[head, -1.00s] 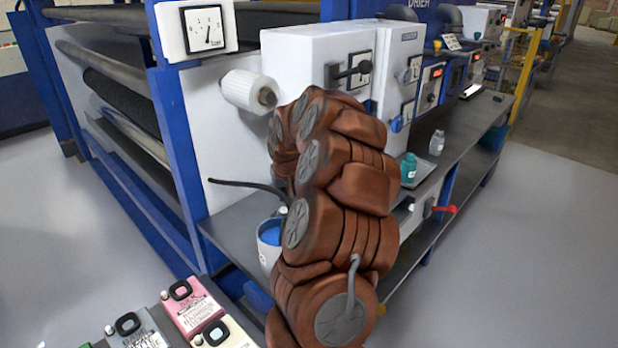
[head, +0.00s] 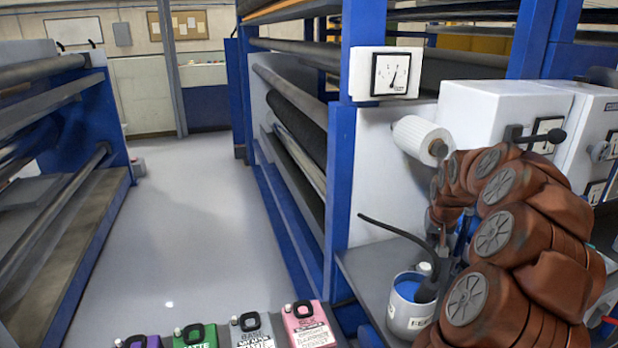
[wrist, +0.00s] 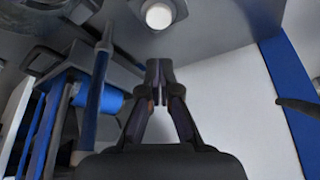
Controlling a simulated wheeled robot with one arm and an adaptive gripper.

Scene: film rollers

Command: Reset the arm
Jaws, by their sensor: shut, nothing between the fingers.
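My brown padded arm is folded up at the right of the head view, in front of the white machine housing. My gripper (wrist: 159,72) shows in the wrist view, with its dark fingertips together and nothing between them. In the head view I cannot clearly make out the fingers, as the arm covers that area.
A pail (head: 408,308) with blue contents stands on the grey bench beside my arm. Several jerrycans, including a pink one (head: 308,325), line the bottom edge. A white roller (head: 420,140) juts from the machine. The grey aisle floor (head: 185,220) at left is clear.

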